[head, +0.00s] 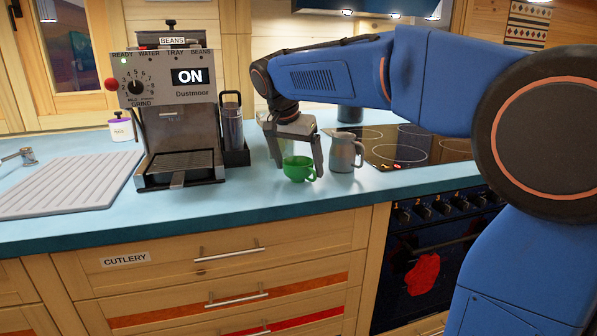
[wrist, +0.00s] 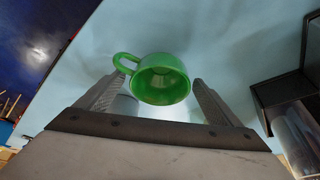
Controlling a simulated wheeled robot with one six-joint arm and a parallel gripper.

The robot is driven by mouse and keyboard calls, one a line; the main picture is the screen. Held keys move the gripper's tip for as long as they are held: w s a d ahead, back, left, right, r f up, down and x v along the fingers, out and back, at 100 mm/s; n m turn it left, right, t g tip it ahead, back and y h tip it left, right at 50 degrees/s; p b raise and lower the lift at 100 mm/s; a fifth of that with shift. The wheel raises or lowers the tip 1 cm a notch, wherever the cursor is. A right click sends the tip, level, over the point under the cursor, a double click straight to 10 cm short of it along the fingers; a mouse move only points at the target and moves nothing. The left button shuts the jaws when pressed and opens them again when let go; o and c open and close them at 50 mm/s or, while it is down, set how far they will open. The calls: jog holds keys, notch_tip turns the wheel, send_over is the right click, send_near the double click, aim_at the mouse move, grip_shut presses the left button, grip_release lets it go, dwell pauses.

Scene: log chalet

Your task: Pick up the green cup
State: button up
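The green cup (head: 299,169) stands upright on the blue counter (head: 247,205), near its front edge. My gripper (head: 298,168) points down over the cup, with its fingers spread to either side of it. In the wrist view the cup (wrist: 160,78) appears between and just beyond the two fingertips of my gripper (wrist: 158,85), its handle toward the left finger. A gap shows between each finger and the cup body; I cannot tell whether the left finger touches the handle.
A grey metal jug (head: 343,152) stands close to the right of the cup. The coffee machine (head: 178,115) and a dark holder with a canister (head: 233,128) are to the left. A black hob (head: 408,146) lies to the right. Free counter lies in front.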

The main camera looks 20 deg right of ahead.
jog(key=c, duration=1.1)
